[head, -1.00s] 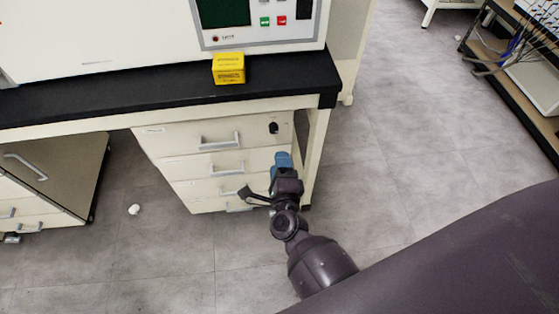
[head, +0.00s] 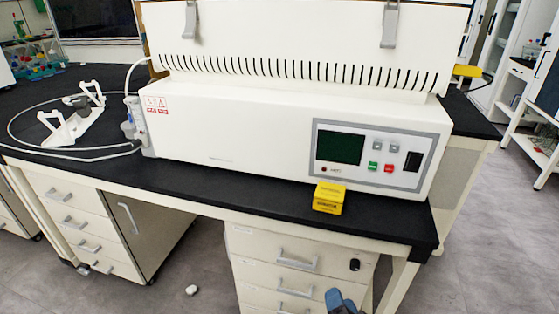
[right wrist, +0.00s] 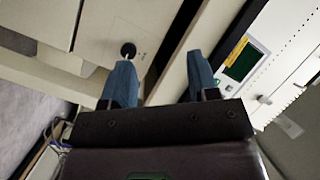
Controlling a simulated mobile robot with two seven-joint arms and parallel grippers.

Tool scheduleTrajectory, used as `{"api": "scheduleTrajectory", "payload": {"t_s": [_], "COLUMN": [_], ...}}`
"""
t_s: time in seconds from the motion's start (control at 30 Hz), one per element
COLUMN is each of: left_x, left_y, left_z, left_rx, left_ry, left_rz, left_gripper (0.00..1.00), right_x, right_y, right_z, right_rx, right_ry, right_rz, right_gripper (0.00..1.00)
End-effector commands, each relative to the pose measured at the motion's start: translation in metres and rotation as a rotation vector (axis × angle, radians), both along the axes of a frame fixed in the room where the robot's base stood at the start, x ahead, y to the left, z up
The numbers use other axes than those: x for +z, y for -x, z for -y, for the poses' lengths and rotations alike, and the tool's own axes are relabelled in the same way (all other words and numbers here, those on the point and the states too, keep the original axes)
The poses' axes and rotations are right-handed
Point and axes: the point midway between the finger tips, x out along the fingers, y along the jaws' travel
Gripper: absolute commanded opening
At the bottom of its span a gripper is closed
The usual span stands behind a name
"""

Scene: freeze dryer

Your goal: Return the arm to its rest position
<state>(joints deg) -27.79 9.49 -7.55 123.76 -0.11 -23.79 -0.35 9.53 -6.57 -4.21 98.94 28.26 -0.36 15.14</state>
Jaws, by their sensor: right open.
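My right gripper (head: 341,301) shows only by its blue fingertips at the bottom edge of the head view, in front of the white drawer unit (head: 262,245). In the right wrist view its two blue fingers (right wrist: 161,82) stand apart with nothing between them, so it is open and empty. The rest of my right arm is outside the head view. My left gripper is not in view.
A white freeze dryer (head: 235,125) stands on the black bench top (head: 225,190). A yellow box (head: 328,198) sits at the bench's front edge, above the gripper. Drawer handles (head: 297,262) stick out near the gripper. Grey floor (head: 460,260) is clear at the right.

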Motion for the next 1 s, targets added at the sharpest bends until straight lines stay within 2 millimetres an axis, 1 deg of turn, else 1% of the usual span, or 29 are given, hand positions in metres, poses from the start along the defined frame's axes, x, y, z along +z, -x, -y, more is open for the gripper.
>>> {"api": "scheduleTrajectory", "payload": {"t_s": [0.03, 0.17, 0.27, 0.4, 0.47, 0.5, 0.63, 0.7, 0.8, 0.9, 1.0], "left_x": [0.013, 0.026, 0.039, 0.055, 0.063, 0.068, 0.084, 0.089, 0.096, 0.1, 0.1], "left_y": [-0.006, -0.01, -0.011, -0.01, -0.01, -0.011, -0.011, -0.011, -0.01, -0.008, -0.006], "left_z": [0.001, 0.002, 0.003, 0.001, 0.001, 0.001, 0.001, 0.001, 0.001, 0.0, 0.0], "left_rx": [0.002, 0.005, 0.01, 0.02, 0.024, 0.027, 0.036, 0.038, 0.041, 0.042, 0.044], "left_ry": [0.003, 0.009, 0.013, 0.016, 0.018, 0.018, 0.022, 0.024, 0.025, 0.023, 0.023], "left_rz": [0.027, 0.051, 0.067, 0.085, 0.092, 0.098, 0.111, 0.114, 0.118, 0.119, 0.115], "left_gripper": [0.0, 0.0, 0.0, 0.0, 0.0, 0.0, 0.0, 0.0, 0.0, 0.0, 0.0], "right_x": [0.017, 0.029, 0.038, 0.05, 0.055, 0.058, 0.067, 0.067, 0.063, 0.06, 0.058], "right_y": [0.009, 0.041, 0.072, 0.121, 0.143, 0.157, 0.202, 0.223, 0.248, 0.262, 0.267], "right_z": [0.007, 0.026, 0.046, 0.075, 0.087, 0.094, 0.113, 0.12, 0.127, 0.131, 0.132], "right_rx": [0.034, 0.107, 0.151, 0.197, 0.209, 0.216, 0.228, 0.238, 0.25, 0.255, 0.256], "right_ry": [0.114, 0.387, 0.581, 0.799, 0.865, 0.899, 0.963, 0.972, 0.977, 0.977, 0.975], "right_rz": [-0.003, -0.058, -0.112, -0.196, -0.231, -0.252, -0.304, -0.334, -0.375, -0.401, -0.411], "right_gripper": [0.55, 0.55, 0.55, 0.55, 0.55, 0.55, 0.55, 0.55, 0.55, 0.55, 0.55]}}
